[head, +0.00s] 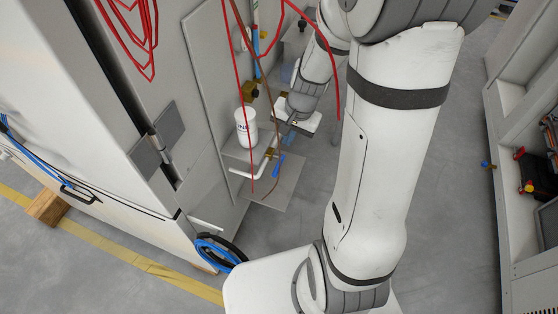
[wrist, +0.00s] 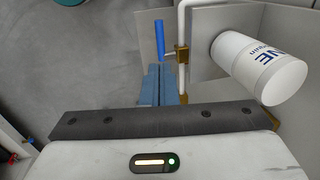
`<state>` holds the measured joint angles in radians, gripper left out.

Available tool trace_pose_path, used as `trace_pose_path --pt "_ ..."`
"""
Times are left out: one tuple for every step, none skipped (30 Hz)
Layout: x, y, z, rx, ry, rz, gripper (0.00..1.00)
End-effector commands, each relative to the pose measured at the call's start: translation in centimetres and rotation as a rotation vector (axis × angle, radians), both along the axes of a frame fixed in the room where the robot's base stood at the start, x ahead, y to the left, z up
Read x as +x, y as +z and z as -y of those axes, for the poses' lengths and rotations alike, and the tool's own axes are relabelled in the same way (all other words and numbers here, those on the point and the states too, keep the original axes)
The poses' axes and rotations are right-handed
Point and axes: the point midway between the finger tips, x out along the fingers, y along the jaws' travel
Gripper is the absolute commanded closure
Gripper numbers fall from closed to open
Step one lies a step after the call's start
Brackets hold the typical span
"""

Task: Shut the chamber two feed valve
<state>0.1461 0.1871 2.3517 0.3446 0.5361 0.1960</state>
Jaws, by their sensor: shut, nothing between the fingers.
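A valve with a blue lever handle (wrist: 159,38) and a brass body (wrist: 181,53) sits on a white pipe (wrist: 182,20) in the wrist view. The handle lies roughly parallel to the pipe beside it. In the head view the blue handle (head: 279,166) shows low by the grey plate, below my wrist. I see no label telling which chamber it feeds. My gripper (wrist: 158,70) is shut and empty, its blue-grey fingers pointing toward the handle, with their tips close below its near end in the wrist picture. Whether they touch it is unclear. In the head view the fingers are hard to make out.
A white lettered canister (wrist: 262,70) stands right of the valve; it also shows in the head view (head: 246,128). Red cables (head: 240,70) hang in front of the panel. Another cabinet (head: 510,190) stands at the right. Open grey floor (head: 450,200) lies between.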

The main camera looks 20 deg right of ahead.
Motion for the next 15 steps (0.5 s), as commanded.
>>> trace_pose_path --pt "0.0 -0.1 0.0 0.000 0.001 -0.001 1.00" --pt "0.0 -0.2 -0.1 0.000 0.001 -0.001 1.00" --pt "0.0 -0.5 -0.1 0.000 0.001 -0.001 1.00" --pt "0.0 -0.7 -0.1 0.001 0.001 -0.001 1.00" --pt "0.1 -1.0 -0.2 0.001 0.001 -0.001 1.00" --pt "0.1 -1.6 -0.3 0.001 0.002 -0.004 1.00" --pt "0.2 -2.1 -0.4 0.001 0.003 -0.003 1.00" --pt "0.2 -2.6 -0.4 0.000 0.003 -0.004 1.00" --pt "0.3 -3.4 -0.6 0.001 0.002 -0.005 1.00" --pt "0.3 -4.1 -0.7 0.001 0.002 -0.005 1.00" --pt "0.4 -4.7 -0.8 0.001 0.003 -0.005 1.00" --pt "0.5 -5.6 -0.9 0.000 0.002 -0.006 1.00" --pt "0.6 -6.3 -1.1 0.002 0.003 -0.006 1.00" --pt "0.7 -7.0 -1.2 0.000 0.004 -0.005 1.00" --pt "0.7 -7.8 -1.3 0.000 0.003 -0.005 1.00"
